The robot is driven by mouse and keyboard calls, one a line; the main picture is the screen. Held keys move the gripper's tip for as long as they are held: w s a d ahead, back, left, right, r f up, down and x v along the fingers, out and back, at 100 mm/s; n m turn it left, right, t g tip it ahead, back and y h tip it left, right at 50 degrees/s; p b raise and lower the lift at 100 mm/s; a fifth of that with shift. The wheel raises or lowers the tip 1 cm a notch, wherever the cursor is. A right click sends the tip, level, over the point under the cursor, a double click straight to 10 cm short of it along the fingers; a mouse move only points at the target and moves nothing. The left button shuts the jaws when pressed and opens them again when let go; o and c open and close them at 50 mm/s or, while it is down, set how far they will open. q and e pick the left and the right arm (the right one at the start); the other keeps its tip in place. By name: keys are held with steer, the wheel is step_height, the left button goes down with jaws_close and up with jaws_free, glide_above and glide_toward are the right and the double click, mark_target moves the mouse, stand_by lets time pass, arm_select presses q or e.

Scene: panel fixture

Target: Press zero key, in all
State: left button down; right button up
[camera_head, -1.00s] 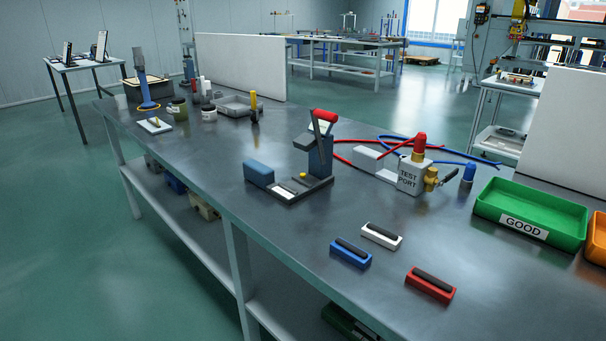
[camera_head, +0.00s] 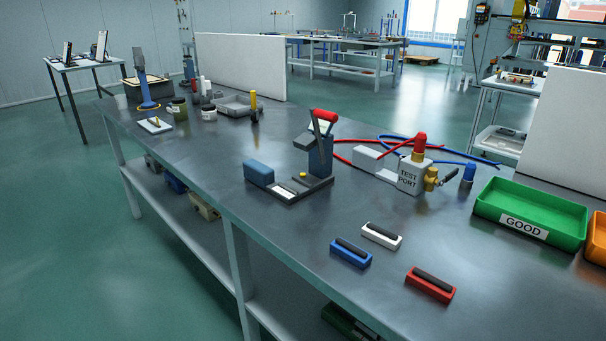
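I cannot make out a key marked zero in this view. A dark press-like fixture (camera_head: 321,160) with a red-handled lever (camera_head: 324,116) stands mid-bench. A small yellow button (camera_head: 303,175) and a white label (camera_head: 284,192) show on its base. A blue block (camera_head: 258,173) sits at the base's left end. Neither of my grippers is in view.
Blue (camera_head: 351,257), white (camera_head: 382,239) and red (camera_head: 431,289) blocks with dark tops lie on the front of the bench. The TEST PORT block (camera_head: 410,184) with hoses stands behind them. A green GOOD tray (camera_head: 486,211) is at right. The bench between is clear.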

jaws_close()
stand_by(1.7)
arm_select(q)
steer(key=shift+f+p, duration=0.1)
steer(key=shift+p, duration=0.3)
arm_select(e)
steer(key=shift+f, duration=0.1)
